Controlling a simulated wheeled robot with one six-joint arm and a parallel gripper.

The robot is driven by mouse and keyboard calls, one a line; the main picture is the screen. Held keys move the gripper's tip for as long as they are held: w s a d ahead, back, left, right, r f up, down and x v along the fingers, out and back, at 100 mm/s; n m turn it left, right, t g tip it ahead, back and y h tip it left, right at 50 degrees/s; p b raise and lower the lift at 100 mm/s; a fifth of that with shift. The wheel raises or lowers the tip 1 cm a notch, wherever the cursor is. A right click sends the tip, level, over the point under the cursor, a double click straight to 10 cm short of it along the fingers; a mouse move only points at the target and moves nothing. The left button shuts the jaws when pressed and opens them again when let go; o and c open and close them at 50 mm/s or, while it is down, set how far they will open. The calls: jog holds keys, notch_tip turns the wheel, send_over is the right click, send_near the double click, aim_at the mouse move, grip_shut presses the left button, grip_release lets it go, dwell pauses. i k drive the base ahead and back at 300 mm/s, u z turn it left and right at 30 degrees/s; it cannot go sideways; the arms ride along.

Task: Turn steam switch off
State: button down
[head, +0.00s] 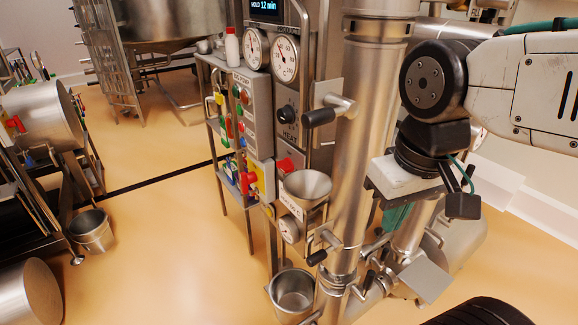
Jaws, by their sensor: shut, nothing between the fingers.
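A black rotary switch (287,114) sits on the grey panel below two round gauges, with lettering that seems to read HEAT under it. I cannot make out a label that says steam, so I cannot tell for sure which control is the steam switch. A red knob (285,165) is lower on the same panel.
A thick vertical steel pipe (363,150) with a black-handled lever (320,117) stands before the panel. A grey button box (245,110) and a yellow-and-red switch (262,180) are left of it. A funnel (306,187) and a bucket (292,292) are below.

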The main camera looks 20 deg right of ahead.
aim_at(287, 166)
jog(key=k, duration=1.1)
jog(key=u, duration=0.65)
jog(key=i, duration=0.85)
jog(key=z, duration=0.75)
